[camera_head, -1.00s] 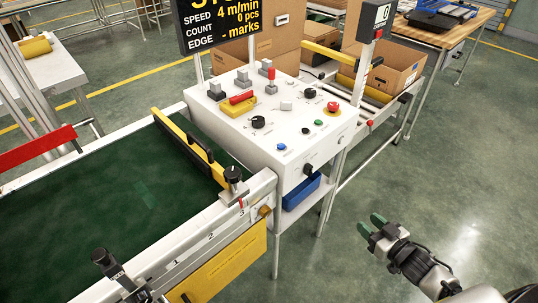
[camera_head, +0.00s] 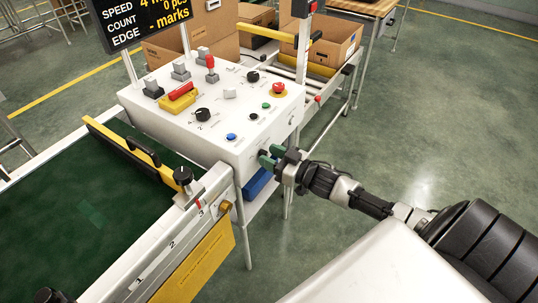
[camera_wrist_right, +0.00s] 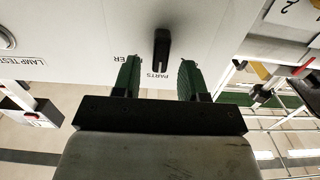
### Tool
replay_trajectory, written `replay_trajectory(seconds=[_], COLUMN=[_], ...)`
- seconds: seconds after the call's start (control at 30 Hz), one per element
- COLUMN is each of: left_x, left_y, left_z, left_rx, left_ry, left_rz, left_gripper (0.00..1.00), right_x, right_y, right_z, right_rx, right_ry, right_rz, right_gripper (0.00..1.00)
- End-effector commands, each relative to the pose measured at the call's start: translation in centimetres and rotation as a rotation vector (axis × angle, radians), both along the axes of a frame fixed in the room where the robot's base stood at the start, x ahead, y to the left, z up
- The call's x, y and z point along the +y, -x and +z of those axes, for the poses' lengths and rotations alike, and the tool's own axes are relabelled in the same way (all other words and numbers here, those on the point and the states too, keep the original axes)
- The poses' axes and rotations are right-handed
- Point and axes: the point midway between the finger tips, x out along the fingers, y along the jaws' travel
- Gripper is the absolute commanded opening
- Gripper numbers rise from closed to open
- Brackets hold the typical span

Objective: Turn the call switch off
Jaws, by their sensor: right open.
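A black switch knob (camera_wrist_right: 161,50) shows on the face of the white control box in the right wrist view. Its bar stands upright in that view, above the printed word PARTS; a second label is partly hidden by a finger. My right gripper (camera_wrist_right: 157,80) is open, with one green finger on either side of the knob's line. The knob is not visibly gripped, and I cannot tell the gap in depth. In the head view my right gripper (camera_head: 271,156) is at the front face of the control box (camera_head: 217,146), largely covering the knob. My left gripper is not in view.
The box top carries a red mushroom button (camera_head: 278,89), a black knob (camera_head: 203,114), a blue button (camera_head: 231,137) and several other controls. A blue bin (camera_head: 258,184) sits below my gripper. The green conveyor (camera_head: 60,215) is at left; open floor lies right.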

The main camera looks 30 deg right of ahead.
Motion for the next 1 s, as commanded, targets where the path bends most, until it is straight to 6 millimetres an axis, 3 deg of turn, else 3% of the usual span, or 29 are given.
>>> replay_trajectory(seconds=[0.4, 0.7, 1.0], left_x=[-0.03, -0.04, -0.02], left_y=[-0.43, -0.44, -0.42], left_z=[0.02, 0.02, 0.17], left_rx=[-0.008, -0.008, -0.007], left_ry=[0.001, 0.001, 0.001], left_rz=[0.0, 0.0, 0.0], left_gripper=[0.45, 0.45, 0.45], right_x=[0.31, 0.31, 0.36], right_y=[-0.77, -0.75, -0.73], right_z=[-0.02, -0.01, 0.04], right_rx=[0.001, 0.001, -0.011], right_ry=[0.001, 0.001, 0.028], right_rz=[0.0, 0.0, 0.0], right_gripper=[0.43, 0.0, 0.0])
